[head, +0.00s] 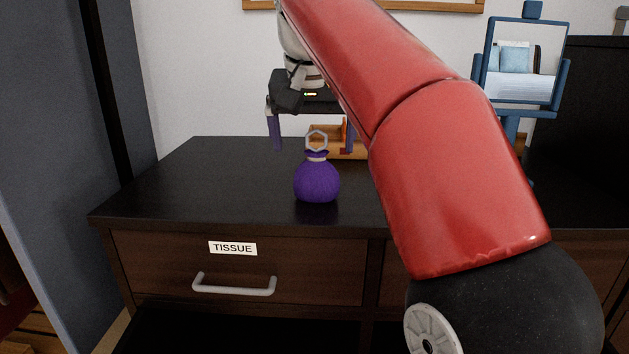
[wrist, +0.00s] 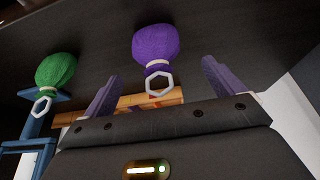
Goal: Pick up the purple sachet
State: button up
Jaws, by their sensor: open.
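The purple sachet (head: 317,182) stands on the dark dresser top near its front edge, with a pale tie and a grey ring at its neck. My gripper (head: 312,142) hangs above the dresser behind the sachet, fingers pointing down and spread apart, with nothing between them. In the wrist view the purple sachet (wrist: 157,46) shows beyond the fingertips and roughly between the two purple fingers (wrist: 160,72), with its ring toward the gripper. The fingers appear apart from it.
A wooden tray (head: 352,148) stands behind the sachet. A blue-framed mirror (head: 523,60) stands at the right. The wrist view shows a green sachet (wrist: 56,70) at the left by a blue stand. A drawer labelled TISSUE (head: 232,248) is shut. The dresser's left top is clear.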

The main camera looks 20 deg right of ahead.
aim_at(317, 153)
jog(key=b+x, duration=0.1)
jog(key=x, duration=0.1)
jog(key=b+x, duration=0.1)
jog(key=x, duration=0.2)
jog(key=shift+d, duration=0.25)
jog(key=c, duration=1.1)
jog(key=shift+o, duration=0.2)
jog(key=shift+r, duration=0.1)
